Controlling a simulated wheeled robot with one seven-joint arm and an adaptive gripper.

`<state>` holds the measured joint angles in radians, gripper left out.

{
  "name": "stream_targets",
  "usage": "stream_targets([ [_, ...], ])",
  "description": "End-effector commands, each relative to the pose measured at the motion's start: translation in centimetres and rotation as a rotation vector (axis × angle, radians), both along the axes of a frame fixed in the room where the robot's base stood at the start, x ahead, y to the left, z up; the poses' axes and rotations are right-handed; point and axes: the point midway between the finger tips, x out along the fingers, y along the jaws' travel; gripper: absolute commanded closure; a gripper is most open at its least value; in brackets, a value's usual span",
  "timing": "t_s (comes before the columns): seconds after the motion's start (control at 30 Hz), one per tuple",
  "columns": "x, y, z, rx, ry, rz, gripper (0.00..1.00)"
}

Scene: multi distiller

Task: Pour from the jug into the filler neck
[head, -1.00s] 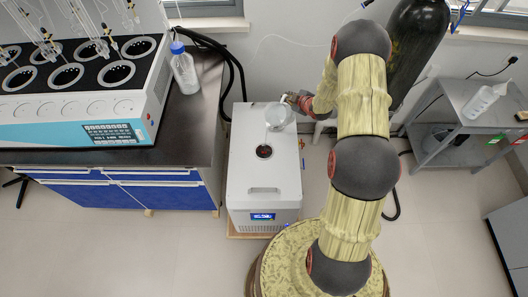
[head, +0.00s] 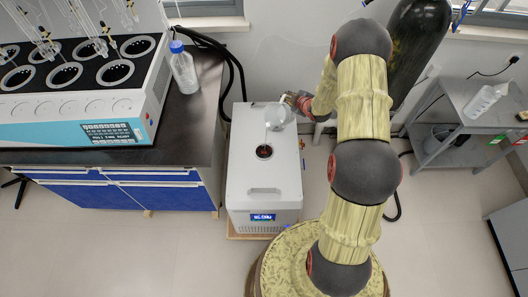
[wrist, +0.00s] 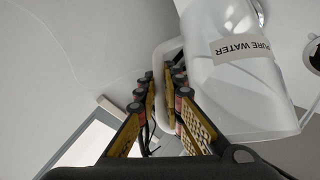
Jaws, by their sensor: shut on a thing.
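The jug (head: 276,117) is clear and stands out over the back part of the white chiller unit (head: 264,185). In the wrist view the jug (wrist: 232,95) carries a "PURE WATER" label, and its handle lies between my gripper's fingers. My gripper (head: 299,102) is shut on the jug's handle; it also fills the lower middle of the wrist view (wrist: 165,105). The filler neck (head: 264,151) is a dark round opening in the chiller's top, a little in front of the jug. In the wrist view it shows partly at the right edge (wrist: 315,57). No liquid stream is visible.
A bench (head: 190,125) with a blue-capped bottle (head: 183,68) and a multi-position distiller (head: 85,85) stands at the left. A dark gas cylinder (head: 413,50) is behind my arm. A grey cart (head: 465,110) with a white bottle stands at the right.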

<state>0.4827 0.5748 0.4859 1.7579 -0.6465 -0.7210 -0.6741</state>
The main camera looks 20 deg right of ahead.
Motion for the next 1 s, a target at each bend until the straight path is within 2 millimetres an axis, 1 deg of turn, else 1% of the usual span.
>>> stream_targets([
  [0.03,0.18,-0.05,0.29,-0.004,-0.007,0.000,1.00],
  [1.0,-0.03,0.29,0.25,-0.041,-0.031,0.001,1.00],
])
